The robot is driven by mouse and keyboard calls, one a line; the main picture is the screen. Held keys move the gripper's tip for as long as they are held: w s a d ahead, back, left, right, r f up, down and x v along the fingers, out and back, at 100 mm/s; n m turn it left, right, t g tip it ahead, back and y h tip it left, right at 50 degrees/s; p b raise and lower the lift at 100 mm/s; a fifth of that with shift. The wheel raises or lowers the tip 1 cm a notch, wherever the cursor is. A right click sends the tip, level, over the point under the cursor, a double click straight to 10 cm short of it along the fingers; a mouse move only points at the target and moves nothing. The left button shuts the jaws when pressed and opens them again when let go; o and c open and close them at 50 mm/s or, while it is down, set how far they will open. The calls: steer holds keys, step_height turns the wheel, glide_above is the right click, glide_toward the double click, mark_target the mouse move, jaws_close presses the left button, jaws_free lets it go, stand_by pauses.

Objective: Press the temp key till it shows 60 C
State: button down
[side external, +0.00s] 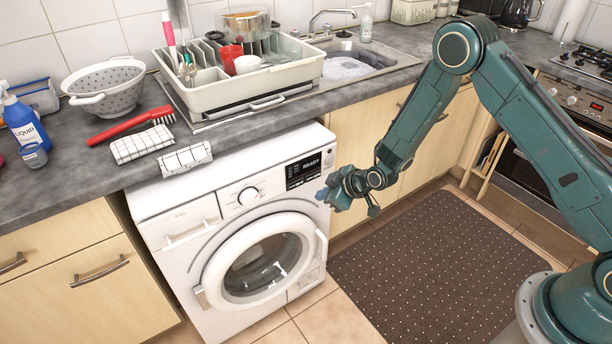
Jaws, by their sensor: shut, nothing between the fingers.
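A white washing machine (165,265) stands under the counter, its round door (262,268) closed. The smaller text on the display is too small to read. My gripper (325,195) is shut and empty, at the right end of the panel, just below and right of the display. I cannot tell whether it touches the panel. The temp key cannot be made out; it may be too small or hidden by my gripper.
The grey counter (75,170) above the machine holds a dish rack (215,97), a colander (107,92), a red brush (130,127) and a blue bottle (24,122). A folded cloth (186,159) hangs at its edge. A brown dotted mat (430,270) covers the clear floor.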

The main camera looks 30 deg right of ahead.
steer(key=f, duration=0.5)
steer(key=shift+s+a, duration=0.15)
steer(key=shift+s, duration=0.05)
steer(key=shift+w, duration=0.2)
glide_toward(293, 189)
steer(key=shift+w+a+f, duration=0.1)
steer(key=shift+w+f, duration=0.35)
steer(key=shift+f, duration=0.35)
steer(key=shift+w+a+f, duration=0.15)
steer(key=shift+w+f, duration=0.25)
steer(key=shift+f, duration=0.35)
steer(key=shift+w+a+f, duration=0.1)
steer(key=shift+w+f, duration=0.35)
steer(key=shift+f, duration=0.35)
steer(key=shift+w, duration=0.8)
stand_by(1.4)
steer(key=shift+s, duration=0.1)
stand_by(0.3)
steer(key=shift+s, duration=0.7)
steer(key=shift+s, duration=0.1)
steer(key=shift+s, duration=2.4)
